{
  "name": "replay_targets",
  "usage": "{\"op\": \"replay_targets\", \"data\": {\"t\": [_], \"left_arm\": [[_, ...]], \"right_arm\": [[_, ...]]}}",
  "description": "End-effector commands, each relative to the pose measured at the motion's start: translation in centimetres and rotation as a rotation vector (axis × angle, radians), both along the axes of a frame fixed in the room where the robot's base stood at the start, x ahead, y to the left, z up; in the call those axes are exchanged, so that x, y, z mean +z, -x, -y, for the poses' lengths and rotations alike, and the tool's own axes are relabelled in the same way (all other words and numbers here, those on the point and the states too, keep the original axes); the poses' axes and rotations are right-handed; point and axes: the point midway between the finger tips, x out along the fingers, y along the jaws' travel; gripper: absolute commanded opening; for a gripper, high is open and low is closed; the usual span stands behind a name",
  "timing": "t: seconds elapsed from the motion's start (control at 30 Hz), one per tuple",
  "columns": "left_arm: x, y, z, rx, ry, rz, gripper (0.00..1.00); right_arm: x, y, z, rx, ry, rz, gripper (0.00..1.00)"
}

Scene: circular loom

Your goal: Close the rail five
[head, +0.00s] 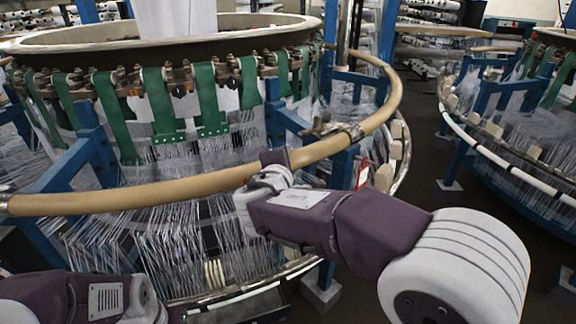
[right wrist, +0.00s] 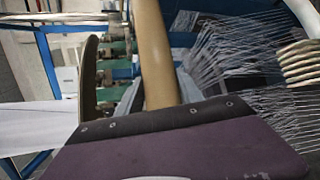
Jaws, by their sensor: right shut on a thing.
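A tan curved rail (head: 130,194) runs around the front of the near circular loom, from the left edge to the right side. It carries a dark metal fitting (head: 349,131) right of my gripper. My right gripper (head: 275,159) is shut on the rail near the middle of the head view. In the right wrist view, the rail (right wrist: 157,55) runs up and away from the dark edge of the gripper (right wrist: 158,120). No number shows on the rail. Part of my left arm shows at the lower left, but its gripper is out of view.
The loom's large ring (head: 150,50) with green straps (head: 160,100) stands behind the rail. Fine white threads hang below it. Blue posts (head: 88,150) stand close by. A second loom with a white rail (head: 500,165) is at the right, across a dark floor aisle (head: 425,150).

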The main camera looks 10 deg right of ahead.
Motion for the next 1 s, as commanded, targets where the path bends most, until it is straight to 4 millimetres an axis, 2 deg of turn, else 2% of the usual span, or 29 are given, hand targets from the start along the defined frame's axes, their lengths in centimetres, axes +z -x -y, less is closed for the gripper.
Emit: {"op": "replay_targets", "data": {"t": [0.03,0.43,0.47,0.5,1.0], "left_arm": [[-0.35,-0.01,0.0,0.0,0.0,0.0,0.36],[-0.41,0.0,0.0,0.0,0.0,0.0,0.36],[-0.42,-0.01,0.0,0.0,0.0,0.0,0.36],[-0.42,-0.01,0.0,0.0,0.0,0.0,0.36],[-0.29,0.0,0.01,0.0,0.0,0.0,0.36]], "right_arm": [[-0.76,0.0,-0.05,0.001,-0.006,-0.008,0.0],[-1.45,0.08,-0.17,0.003,-0.011,-0.022,0.0],[-1.47,0.07,-0.18,0.004,-0.01,-0.023,0.52],[-1.5,0.08,-0.19,0.004,-0.009,-0.023,0.63],[-0.82,0.16,-0.17,0.003,-0.008,-0.012,0.65]]}}
